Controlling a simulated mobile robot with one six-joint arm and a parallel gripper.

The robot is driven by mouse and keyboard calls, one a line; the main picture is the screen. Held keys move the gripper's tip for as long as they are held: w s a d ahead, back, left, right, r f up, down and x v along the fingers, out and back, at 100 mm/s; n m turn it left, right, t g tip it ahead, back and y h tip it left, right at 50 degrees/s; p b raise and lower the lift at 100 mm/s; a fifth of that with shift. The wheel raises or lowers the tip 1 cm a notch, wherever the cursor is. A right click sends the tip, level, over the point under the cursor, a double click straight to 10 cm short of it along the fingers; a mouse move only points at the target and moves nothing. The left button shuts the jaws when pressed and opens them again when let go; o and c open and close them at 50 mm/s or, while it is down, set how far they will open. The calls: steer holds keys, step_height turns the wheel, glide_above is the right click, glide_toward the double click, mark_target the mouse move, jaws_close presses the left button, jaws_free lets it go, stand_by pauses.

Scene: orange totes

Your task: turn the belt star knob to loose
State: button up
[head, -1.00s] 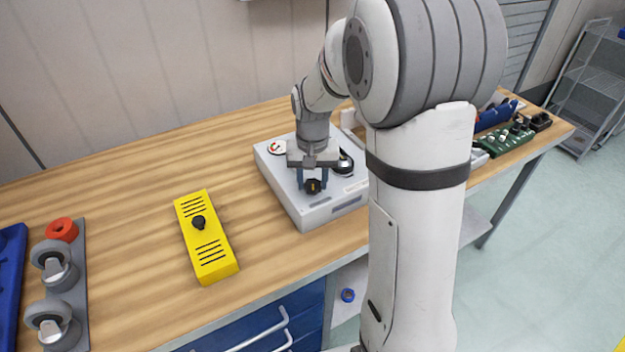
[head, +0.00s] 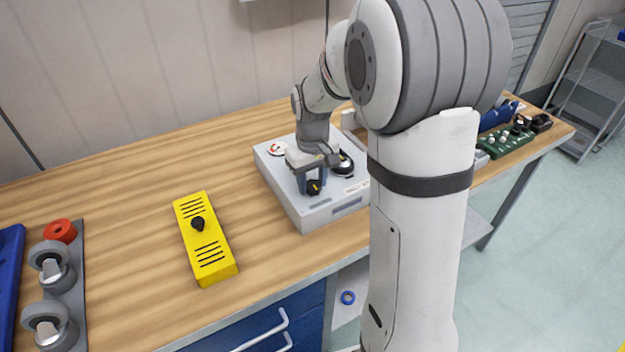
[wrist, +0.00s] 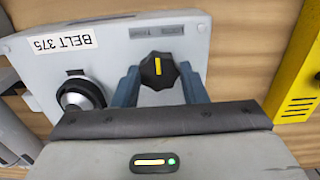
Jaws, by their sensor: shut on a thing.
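The belt star knob (head: 314,188) is black and lobed with a yellow mark. It sits on the front part of a light grey box (head: 286,187) on the bench. My gripper (head: 309,183) points down over the box, with its blue fingers shut on the knob. In the wrist view the knob (wrist: 158,71) lies between the two fingers, its yellow mark nearly straight up and down in the picture. The box carries a label (wrist: 62,43) reading BELT 375, upside down. Two small labels beyond the knob are too faint to read surely.
A round black and silver knob (wrist: 81,95) stands beside the gripper on the same box, and a gauge (head: 277,149) at its back left. A yellow box (head: 206,240) with a black knob lies left on the bench. Bare wood lies between the boxes.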

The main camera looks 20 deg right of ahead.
mark_target(313, 184)
steer(key=o, duration=1)
step_height(313, 184, up, 8)
steer(key=shift+f, duration=0.1)
stand_by(0.4)
